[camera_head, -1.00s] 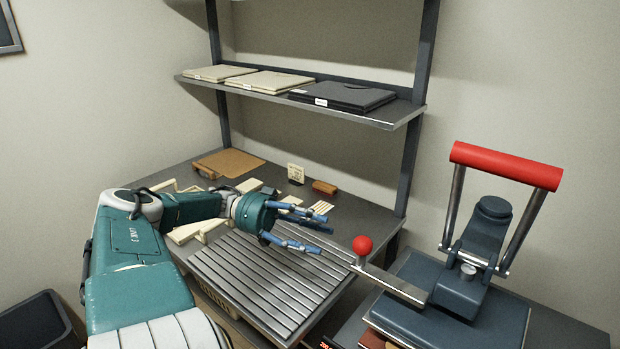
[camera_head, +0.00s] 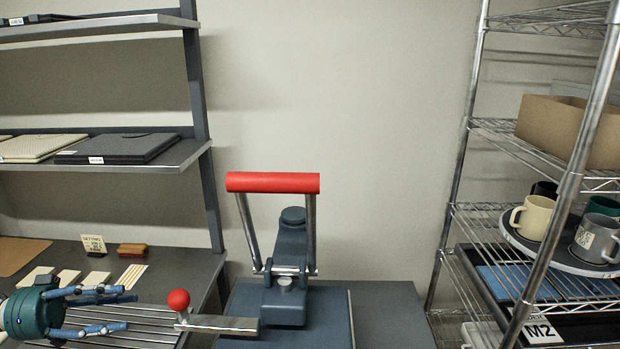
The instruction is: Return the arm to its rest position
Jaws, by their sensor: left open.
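My left gripper (camera_head: 112,311) is at the lower left of the head view, with its blue fingers spread apart and nothing between them. It is over the slatted grey rack (camera_head: 150,338) on the bench. The mug press (camera_head: 290,252) stands right of it, with its red handle bar (camera_head: 272,183) raised. A metal lever with a red ball knob (camera_head: 178,300) sticks out from the press toward my left gripper. The fingertips are apart from the knob. My right gripper is not in view.
A wire shelf (camera_head: 468,125) at the right holds a cardboard box (camera_head: 570,128) and a round tray (camera_head: 520,243) with several mugs, among them a cream one (camera_head: 533,216). A shelf with folders (camera_head: 118,149) hangs over the bench at left. Small blocks lie behind the gripper.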

